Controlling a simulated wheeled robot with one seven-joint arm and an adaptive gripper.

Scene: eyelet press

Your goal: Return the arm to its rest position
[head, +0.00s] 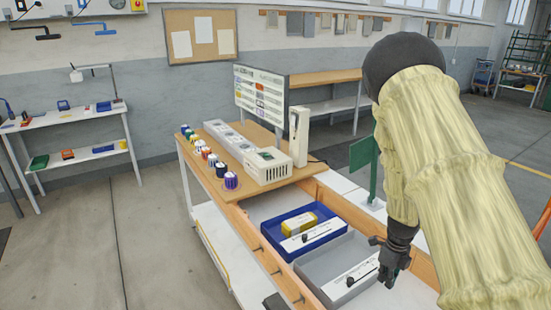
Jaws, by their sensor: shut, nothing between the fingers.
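My arm, in a pale yellow cloth sleeve with a dark grey joint at its top, fills the right side of the head view. It hangs folded downward from that joint. My gripper (392,262), black, points down at the arm's lower end. It is shut with nothing in it. It shows in front of the right end of the grey tray (322,268). I cannot tell its exact height above the tray.
A wooden bench (232,205) holds a white press (268,166), several coloured spools (231,181) and a display board (260,96). A blue tray (282,249) holds a yellow box (299,224). A green panel (362,152) stands close beside my arm. The floor at left is clear.

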